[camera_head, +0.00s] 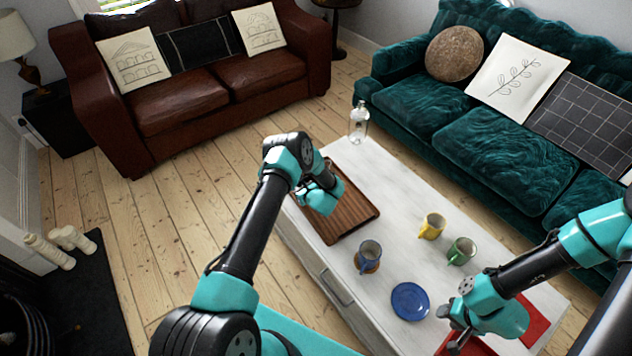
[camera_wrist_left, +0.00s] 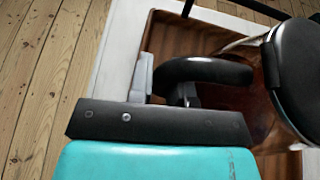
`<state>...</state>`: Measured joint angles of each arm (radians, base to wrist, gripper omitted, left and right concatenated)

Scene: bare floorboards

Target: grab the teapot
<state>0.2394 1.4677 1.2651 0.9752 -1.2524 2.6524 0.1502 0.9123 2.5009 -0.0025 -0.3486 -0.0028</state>
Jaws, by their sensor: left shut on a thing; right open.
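The teapot shows in the left wrist view, with a dark glass body (camera_wrist_left: 235,105), a black lid (camera_wrist_left: 300,75) and a black curved handle (camera_wrist_left: 205,70). My left gripper (camera_wrist_left: 165,88) is shut on the handle, one pale finger on its near side; the other finger is mostly hidden. In the head view my left gripper (camera_head: 322,195) is over the brown wooden tray (camera_head: 355,217), and my arm hides the teapot there. My right gripper (camera_head: 452,325) is open and empty above the near right end of the table, by the red tray (camera_head: 535,318).
A teal sofa (camera_head: 500,150) stands behind; a brown sofa (camera_head: 180,100) stands at left.

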